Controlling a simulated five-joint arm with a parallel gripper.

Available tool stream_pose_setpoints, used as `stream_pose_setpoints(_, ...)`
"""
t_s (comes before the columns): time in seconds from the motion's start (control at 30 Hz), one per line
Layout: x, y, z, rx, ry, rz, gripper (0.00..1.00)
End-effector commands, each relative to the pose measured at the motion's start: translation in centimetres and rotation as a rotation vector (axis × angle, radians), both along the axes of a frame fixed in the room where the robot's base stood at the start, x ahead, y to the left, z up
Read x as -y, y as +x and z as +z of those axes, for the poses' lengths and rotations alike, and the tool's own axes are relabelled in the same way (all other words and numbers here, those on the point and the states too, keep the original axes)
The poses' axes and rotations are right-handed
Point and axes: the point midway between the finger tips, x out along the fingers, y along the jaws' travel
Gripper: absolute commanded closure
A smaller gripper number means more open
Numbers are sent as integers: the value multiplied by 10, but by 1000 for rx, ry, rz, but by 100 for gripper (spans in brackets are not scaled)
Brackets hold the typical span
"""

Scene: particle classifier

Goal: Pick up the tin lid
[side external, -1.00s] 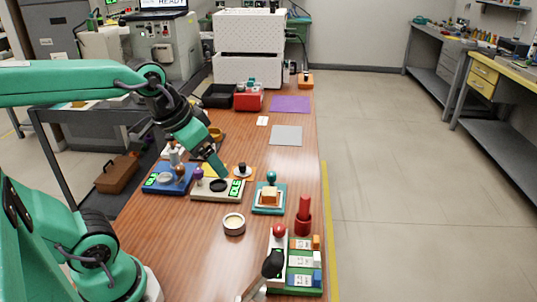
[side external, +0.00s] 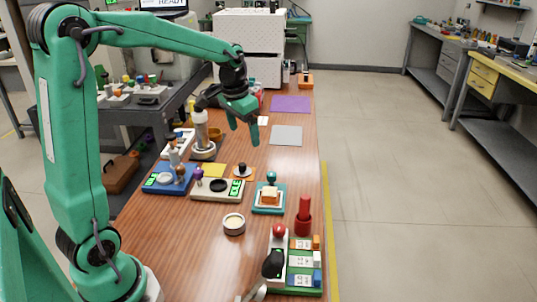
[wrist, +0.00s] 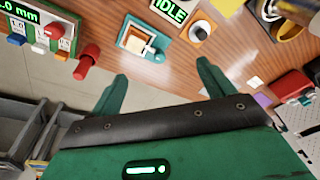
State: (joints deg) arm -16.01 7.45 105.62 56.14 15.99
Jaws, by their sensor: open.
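My gripper (side external: 242,130) is open and empty, held in the air above the middle of the table, with its fingers pointing down. Its two spread fingers show in the wrist view (wrist: 163,78), with bare table and floor between them. A low round tin (side external: 234,222) with a pale cream top stands on the wood nearer the camera, well away from my gripper. I cannot tell whether that top is a lid, and I do not make out a separate lid for certain.
A teal tray with an orange block (side external: 269,197), a white device with a green display (side external: 218,190) and a red cylinder (side external: 303,216) stand nearby. A white upright instrument (side external: 203,136) is left of my gripper. A grey mat (side external: 286,136) and a purple mat (side external: 291,104) lie flat.

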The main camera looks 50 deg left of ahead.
Motion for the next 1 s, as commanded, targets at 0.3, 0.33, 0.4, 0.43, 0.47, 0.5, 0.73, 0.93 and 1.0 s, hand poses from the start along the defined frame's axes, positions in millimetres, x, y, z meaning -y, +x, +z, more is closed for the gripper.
stream_pose_setpoints(0.3, -52, 40, -51, -85, -17, 3, 19)
stream_pose_setpoints(0.33, -57, 43, -57, -93, -19, 4, 19)
stream_pose_setpoints(0.4, -68, 50, -70, -111, -25, 3, 19)
stream_pose_setpoints(0.43, -73, 52, -76, -118, -27, 3, 19)
stream_pose_setpoints(0.47, -78, 55, -82, -126, -30, 3, 19)
stream_pose_setpoints(0.5, -84, 58, -90, -135, -33, 3, 19)
stream_pose_setpoints(0.73, -110, 67, -125, -172, -47, 0, 19)
stream_pose_setpoints(0.93, -118, 69, -134, -181, -52, 0, 19)
stream_pose_setpoints(1.0, -118, 69, -135, -181, -52, 0, 19)
